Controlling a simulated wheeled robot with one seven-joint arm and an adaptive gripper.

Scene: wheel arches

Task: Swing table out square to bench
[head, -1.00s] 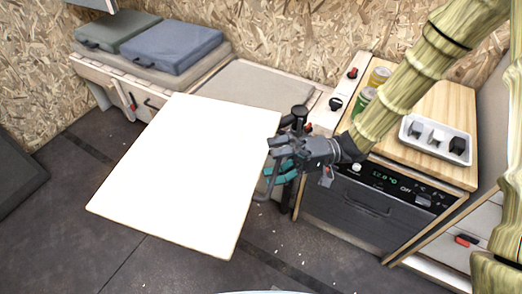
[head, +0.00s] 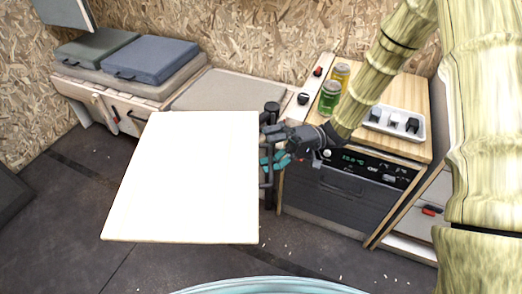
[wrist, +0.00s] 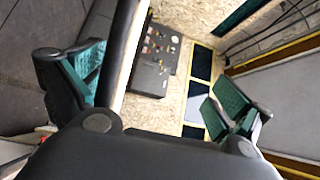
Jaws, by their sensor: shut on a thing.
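The white tabletop (head: 185,180) stands out over the floor in front of the bench (head: 228,90) in the head view. Its back edge lies close to the bench front and looks roughly in line with it. A black post (head: 269,185) stands by its right edge. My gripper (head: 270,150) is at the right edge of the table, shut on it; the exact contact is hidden. In the wrist view, the green-padded fingers of my gripper (wrist: 165,85) lie either side, with a dark bar and pale strip (wrist: 130,50) beside the left finger.
An oven cabinet (head: 340,195) with a wooden top stands close right of my gripper. Cans (head: 330,98) and a white tray (head: 392,123) sit on it. Cushions (head: 150,58) lie on the bench at the left. The floor (head: 70,210) left of the table is open.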

